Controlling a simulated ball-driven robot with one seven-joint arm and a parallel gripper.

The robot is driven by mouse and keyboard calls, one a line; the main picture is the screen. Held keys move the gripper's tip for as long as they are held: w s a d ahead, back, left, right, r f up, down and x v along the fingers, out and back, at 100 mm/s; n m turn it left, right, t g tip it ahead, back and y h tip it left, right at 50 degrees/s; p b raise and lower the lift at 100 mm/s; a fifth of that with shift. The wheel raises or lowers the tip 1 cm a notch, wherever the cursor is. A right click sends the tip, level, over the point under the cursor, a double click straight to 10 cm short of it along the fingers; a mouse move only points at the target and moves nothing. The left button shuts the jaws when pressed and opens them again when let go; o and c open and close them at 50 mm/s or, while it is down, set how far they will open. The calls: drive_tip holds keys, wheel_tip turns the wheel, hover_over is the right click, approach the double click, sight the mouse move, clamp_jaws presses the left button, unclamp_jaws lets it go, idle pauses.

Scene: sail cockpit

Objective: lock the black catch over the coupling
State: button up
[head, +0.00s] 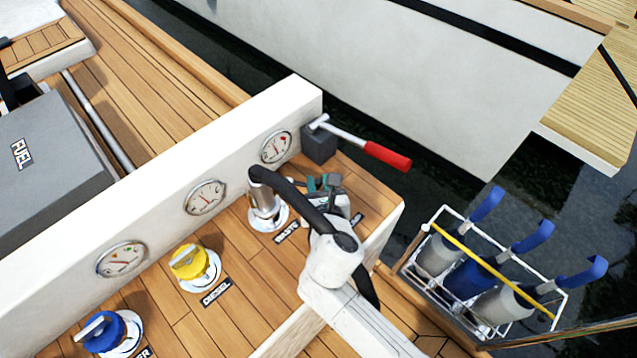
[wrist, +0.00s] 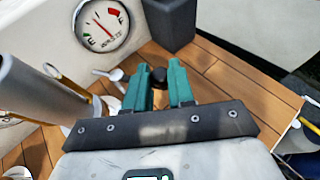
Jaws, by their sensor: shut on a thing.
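The silver coupling (head: 264,203) stands upright on the waste deck fitting, with a black hose (head: 295,200) bending off its top. In the wrist view the coupling (wrist: 40,90) is a grey cylinder at the left, with a thin brass-coloured arm beside it. My gripper (head: 322,183) is low over the deck, just right of the coupling. In the wrist view its teal fingers (wrist: 160,82) are shut on a small black rounded piece, the black catch (wrist: 158,77). Only the catch's top shows between the fingertips. I cannot tell how it sits against the coupling.
A white wall with gauges (head: 205,197) runs behind the fittings. Yellow (head: 190,262) and blue (head: 105,330) caps sit to the left.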

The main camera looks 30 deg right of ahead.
clamp_jaws()
